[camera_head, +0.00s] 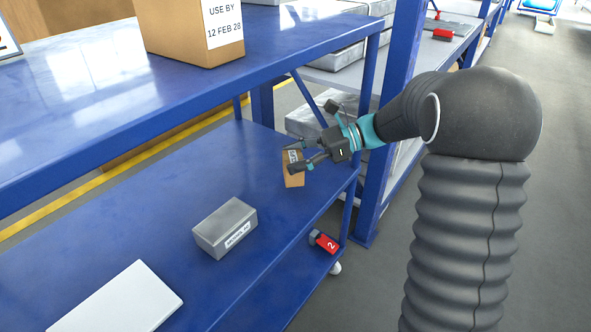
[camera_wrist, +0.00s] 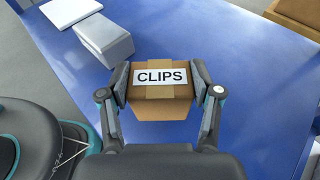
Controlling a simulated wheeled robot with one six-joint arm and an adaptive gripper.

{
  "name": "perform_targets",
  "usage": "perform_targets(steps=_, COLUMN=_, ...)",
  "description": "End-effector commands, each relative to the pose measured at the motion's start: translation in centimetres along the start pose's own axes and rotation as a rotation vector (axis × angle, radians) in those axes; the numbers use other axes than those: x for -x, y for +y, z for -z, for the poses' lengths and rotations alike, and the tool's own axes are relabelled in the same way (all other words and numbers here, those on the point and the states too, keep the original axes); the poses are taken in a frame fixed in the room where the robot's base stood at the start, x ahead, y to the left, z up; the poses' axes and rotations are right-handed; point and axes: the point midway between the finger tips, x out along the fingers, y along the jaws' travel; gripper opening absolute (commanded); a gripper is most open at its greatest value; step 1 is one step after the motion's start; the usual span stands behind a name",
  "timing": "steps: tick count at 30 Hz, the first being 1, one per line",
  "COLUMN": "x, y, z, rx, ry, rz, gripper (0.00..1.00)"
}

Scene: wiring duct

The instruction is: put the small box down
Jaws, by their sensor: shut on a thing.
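The small box (camera_wrist: 161,108) is brown cardboard with a white label reading CLIPS. My gripper (camera_wrist: 160,85) is shut on it, with one finger against each side in the wrist view. In the head view the small box (camera_head: 292,170) is between the fingers of my gripper (camera_head: 299,156), over the right end of the blue lower shelf (camera_head: 150,215). The blue surface shows around the box in the wrist view. I cannot tell whether its underside touches the shelf.
A grey labelled box (camera_head: 225,228) and a flat white panel (camera_head: 120,300) lie on the lower shelf, left of the gripper. Above is a blue upper shelf (camera_head: 110,90) with a large carton (camera_head: 180,35). A blue rack post (camera_head: 385,120) stands close right. The shelf between grey box and gripper is clear.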

Motion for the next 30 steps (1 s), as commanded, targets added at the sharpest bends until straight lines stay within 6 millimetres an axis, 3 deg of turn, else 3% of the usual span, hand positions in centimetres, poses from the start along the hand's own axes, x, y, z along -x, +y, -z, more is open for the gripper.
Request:
perform_targets(steps=6, x=-0.9, y=0.0, z=3.0, rx=-0.002, ry=0.0, rz=0.0, gripper=0.29)
perform_targets(steps=18, x=-1.0, y=0.0, z=3.5, rx=-0.001, ry=0.0, rz=-0.001, gripper=0.29)
perform_targets(steps=19, x=-1.0, y=0.0, z=3.4, rx=-0.001, ry=0.0, rz=0.0, gripper=0.71)
perform_targets(steps=21, x=-1.0, y=0.0, z=3.4, rx=-0.001, ry=0.0, rz=0.0, gripper=0.89)
perform_targets(steps=30, x=-1.0, y=0.0, z=3.4, rx=0.0, ry=0.0, rz=0.0, gripper=0.89)
